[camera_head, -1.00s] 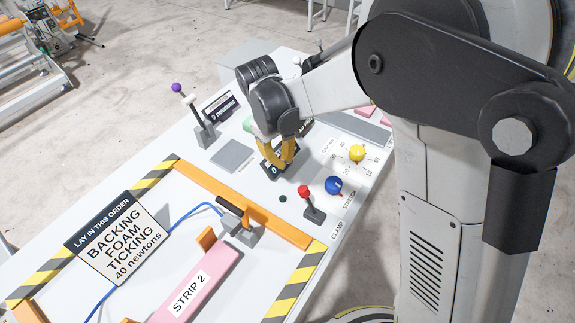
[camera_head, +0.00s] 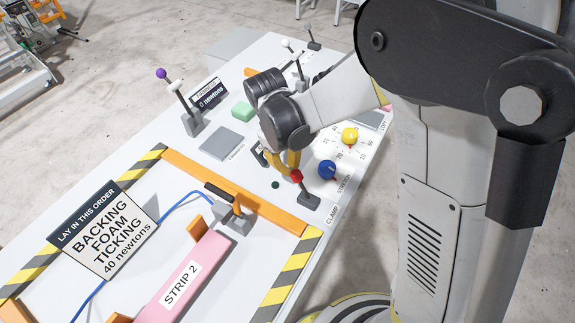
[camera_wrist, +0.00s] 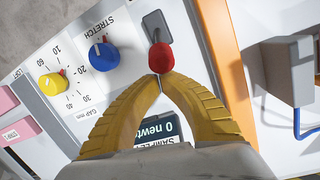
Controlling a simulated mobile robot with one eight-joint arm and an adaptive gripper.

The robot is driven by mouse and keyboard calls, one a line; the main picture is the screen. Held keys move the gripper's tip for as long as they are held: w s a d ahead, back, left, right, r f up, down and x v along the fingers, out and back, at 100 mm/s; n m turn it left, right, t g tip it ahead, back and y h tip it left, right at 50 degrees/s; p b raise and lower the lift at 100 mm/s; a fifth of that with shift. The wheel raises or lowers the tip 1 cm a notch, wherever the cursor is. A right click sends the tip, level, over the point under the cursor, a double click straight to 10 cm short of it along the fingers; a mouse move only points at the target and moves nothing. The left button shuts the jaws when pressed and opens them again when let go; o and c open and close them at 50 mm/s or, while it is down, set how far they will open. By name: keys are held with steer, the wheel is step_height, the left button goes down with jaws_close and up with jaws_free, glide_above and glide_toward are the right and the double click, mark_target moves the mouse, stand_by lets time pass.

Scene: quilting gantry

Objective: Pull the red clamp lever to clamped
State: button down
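The red clamp lever has a red knob (camera_head: 297,177) on a short stem rising from a grey base (camera_head: 309,199), beside the CLAMP label. In the wrist view the red knob (camera_wrist: 160,58) is just beyond my fingertips, with its slotted base plate (camera_wrist: 157,24) behind it. My gripper (camera_head: 290,172) has yellow fingers. In the wrist view its fingertips (camera_wrist: 160,80) come together right at the near side of the knob, with nothing visible between them. I cannot tell whether they touch the knob.
A blue STRETCH dial (camera_head: 327,170) and a yellow gap dial (camera_head: 350,136) stand close to the lever. An orange rail (camera_head: 262,206) with a grey toggle clamp (camera_head: 232,216) lies on its other side. A purple-knobbed lever (camera_head: 161,73) stands farther off.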

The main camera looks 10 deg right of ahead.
steer(key=s+d+r+t+y, duration=0.2)
steer(key=s+d+t+y, duration=0.2)
steer(key=s+d+y, duration=0.1)
steer(key=shift+s+d+r+t+y+b, duration=0.3)
steer(key=shift+s+d+r+y+b, duration=0.15)
steer(key=shift+d, duration=0.95)
steer(key=shift+s+f, duration=0.1)
steer(key=shift+f, duration=0.05)
stand_by(0.5)
